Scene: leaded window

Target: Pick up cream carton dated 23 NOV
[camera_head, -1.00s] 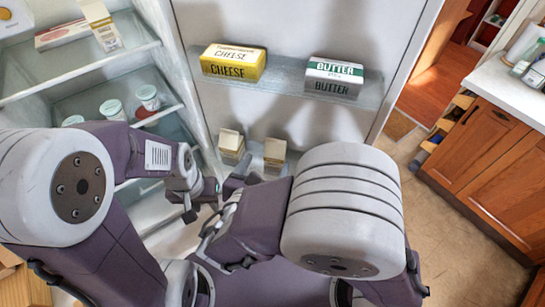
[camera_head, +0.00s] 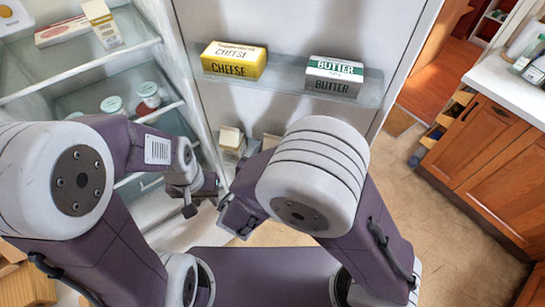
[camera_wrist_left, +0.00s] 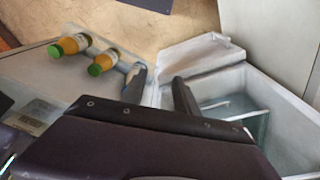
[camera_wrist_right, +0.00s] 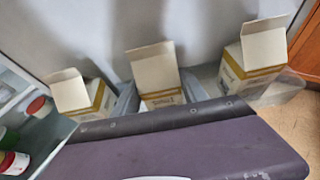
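Three cream cartons with open flaps stand on a low door shelf in the right wrist view: a left carton (camera_wrist_right: 92,98), a middle carton (camera_wrist_right: 155,72) and a right carton (camera_wrist_right: 252,65). Their print is too small or blurred to read as dates. My right gripper (camera_wrist_right: 158,84) is open, with one finger on each side of the middle carton; I cannot tell whether they touch it. The head view shows one carton (camera_head: 231,138) clearly and another partly hidden by my right arm. My left gripper (camera_wrist_left: 160,82) is open and empty, away from the cartons.
A cheese box (camera_head: 233,62) and a butter box (camera_head: 334,77) sit on the door shelf above. Fridge shelves (camera_head: 85,62) with jars and boxes lie left. Two bottles (camera_wrist_left: 68,45) show in the left wrist view. Wooden cabinets (camera_head: 490,140) stand right, with clear floor before them.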

